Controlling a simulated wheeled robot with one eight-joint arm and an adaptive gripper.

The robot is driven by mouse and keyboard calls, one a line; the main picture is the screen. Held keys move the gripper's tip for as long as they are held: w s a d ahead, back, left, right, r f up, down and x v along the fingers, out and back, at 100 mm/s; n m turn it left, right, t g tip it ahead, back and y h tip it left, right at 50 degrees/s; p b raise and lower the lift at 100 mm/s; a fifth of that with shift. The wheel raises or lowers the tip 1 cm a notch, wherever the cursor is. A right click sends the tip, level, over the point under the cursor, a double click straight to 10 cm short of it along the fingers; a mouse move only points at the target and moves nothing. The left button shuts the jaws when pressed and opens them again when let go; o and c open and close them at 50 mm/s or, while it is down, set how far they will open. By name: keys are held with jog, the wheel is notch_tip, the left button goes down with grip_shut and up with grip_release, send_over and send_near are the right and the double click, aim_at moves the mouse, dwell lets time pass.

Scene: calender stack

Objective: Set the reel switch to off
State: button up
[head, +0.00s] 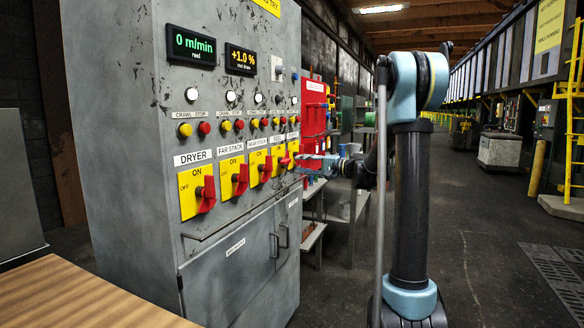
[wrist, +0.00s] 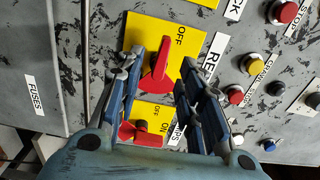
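The reel switch is a yellow plate with a red handle (wrist: 158,68), beside a partly hidden label starting "RE" in the wrist view. Its handle runs roughly up and down in that picture, with its upper end close to the word OFF. The ON mark is hidden. My gripper (wrist: 162,60) is open, with a finger on each side of the handle and gaps visible. In the head view the reel switch (head: 279,155) is small and fourth from the left; my gripper (head: 312,162) is at the cabinet's right end.
The neighbouring switch (wrist: 128,131) below in the wrist view has its handle lying crosswise. Push buttons (wrist: 252,63) line the panel to the right. In the head view the dryer switch (head: 205,194) and stack switches stand left along the grey cabinet (head: 130,130). Open floor lies right.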

jog(key=shift+v, duration=1.95)
jog(key=shift+s+f, duration=0.1)
jog(key=s+d+f+n+g+h, duration=0.15)
jog(key=s+f+h, duration=0.35)
jog(key=s, duration=0.7)
jog(key=s+d+f+n+g+h, duration=0.1)
jog(key=s+d+f+h, duration=0.2)
jog(key=s+f, duration=0.55)
jog(key=s+d+f+h, duration=0.3)
jog(key=s+d+f, duration=0.1)
jog(key=s, duration=0.3)
jog(key=s+d+f+n+h, duration=0.1)
jog(key=s+d+f+h, duration=0.2)
jog(key=s+d, duration=0.3)
jog(key=s+d+f+g+h, duration=0.1)
jog(key=s+d+f+h, duration=0.2)
jog(key=s, duration=0.6)
notch_tip(320, 180, down, 3)
jog(key=d, duration=0.2)
jog(key=shift+s+d, duration=0.25)
jog(key=shift+s, duration=0.05)
jog(key=shift+r+n, duration=0.15)
jog(key=shift+n, duration=0.1)
